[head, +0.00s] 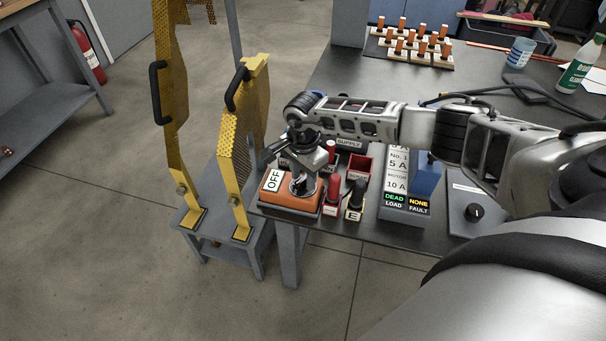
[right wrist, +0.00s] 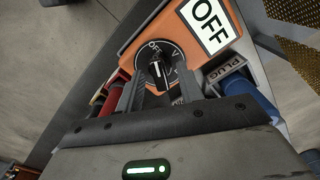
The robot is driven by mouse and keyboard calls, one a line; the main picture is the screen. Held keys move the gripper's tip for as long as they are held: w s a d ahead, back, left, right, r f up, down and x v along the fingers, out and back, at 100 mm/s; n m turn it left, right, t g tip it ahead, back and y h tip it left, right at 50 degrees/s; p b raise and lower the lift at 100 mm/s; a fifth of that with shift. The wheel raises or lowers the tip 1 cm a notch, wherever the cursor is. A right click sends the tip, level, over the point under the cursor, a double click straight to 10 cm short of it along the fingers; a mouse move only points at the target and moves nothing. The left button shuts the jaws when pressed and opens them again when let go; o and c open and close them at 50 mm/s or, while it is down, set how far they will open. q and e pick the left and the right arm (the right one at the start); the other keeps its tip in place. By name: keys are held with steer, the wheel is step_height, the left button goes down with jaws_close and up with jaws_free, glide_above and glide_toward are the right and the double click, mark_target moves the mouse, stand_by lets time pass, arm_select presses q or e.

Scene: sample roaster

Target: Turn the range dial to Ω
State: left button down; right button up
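The orange meter (head: 285,203) lies at the near left corner of the dark bench, with a white OFF label on it. Its round black range dial (right wrist: 158,62) shows in the right wrist view, with OFF and V markings on its face; the knob's white line points roughly at OFF. The Ω mark cannot be made out. My right gripper (head: 303,178) reaches down over the dial. In the right wrist view the gripper (right wrist: 160,84) has its two fingers apart, one on each side of the knob, with gaps visible. My left gripper is not in view.
Red (head: 333,190) and black (head: 355,199) plugs stand right of the meter, close to the gripper. A red box (head: 357,168) and a load panel (head: 405,203) are beyond. Yellow perforated guards (head: 235,150) rise at the left. A grey knob panel (head: 473,213) sits at right.

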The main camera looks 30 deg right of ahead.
jaws_close()
